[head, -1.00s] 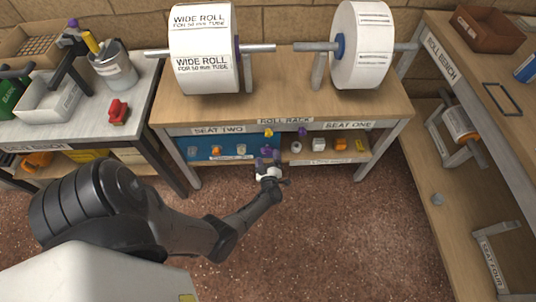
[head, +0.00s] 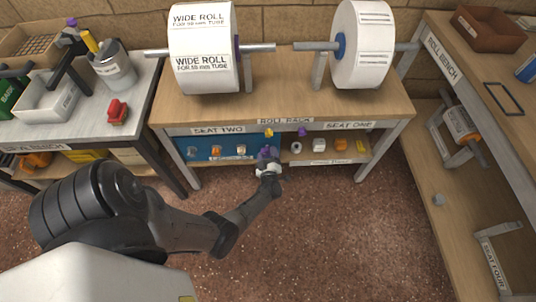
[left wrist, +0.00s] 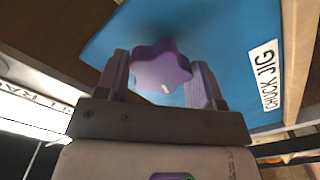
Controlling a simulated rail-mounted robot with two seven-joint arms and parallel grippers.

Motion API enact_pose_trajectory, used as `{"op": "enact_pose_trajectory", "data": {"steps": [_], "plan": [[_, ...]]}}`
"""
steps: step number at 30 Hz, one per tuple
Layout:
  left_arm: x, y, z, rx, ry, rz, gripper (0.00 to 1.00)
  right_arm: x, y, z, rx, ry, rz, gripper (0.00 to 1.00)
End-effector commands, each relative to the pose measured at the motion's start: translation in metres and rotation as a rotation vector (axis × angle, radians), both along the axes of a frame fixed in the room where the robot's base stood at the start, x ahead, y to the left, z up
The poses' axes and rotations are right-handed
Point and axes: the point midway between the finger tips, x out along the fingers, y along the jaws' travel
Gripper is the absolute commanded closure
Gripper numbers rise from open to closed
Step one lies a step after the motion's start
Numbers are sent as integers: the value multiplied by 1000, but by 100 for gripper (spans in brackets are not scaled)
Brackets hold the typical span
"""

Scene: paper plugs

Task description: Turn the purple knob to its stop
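The purple knob (left wrist: 162,68) is star-shaped, with a small pale mark near its lower edge. It stands in front of a blue panel (left wrist: 225,35) labelled CHUCK JIG. My left gripper (left wrist: 161,85) has one finger on each side of the knob in the left wrist view. The gaps beside the lobes are very small, and I cannot tell whether the fingers touch it. In the head view, my left gripper (head: 268,160) is at the blue panel (head: 205,148) under the roll rack and covers most of the knob. My right gripper is not in view.
Several small parts line the shelf beside my gripper. A grey bench (head: 130,135) is left, a wooden bench (head: 440,110) right. Floor in front is open.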

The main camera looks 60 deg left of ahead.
Motion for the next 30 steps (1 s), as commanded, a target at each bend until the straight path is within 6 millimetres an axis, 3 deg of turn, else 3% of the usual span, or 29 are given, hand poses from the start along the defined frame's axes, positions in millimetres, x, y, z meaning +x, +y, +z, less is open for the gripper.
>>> {"op": "enact_pose_trajectory", "data": {"steps": [7,16,30], "plan": [[0,0,0,0,0,0,63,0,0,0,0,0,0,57],[0,0,-1,-9,-20,-1,63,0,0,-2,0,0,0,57],[0,0,-3,-250,-535,-2,63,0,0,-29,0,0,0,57]]}}
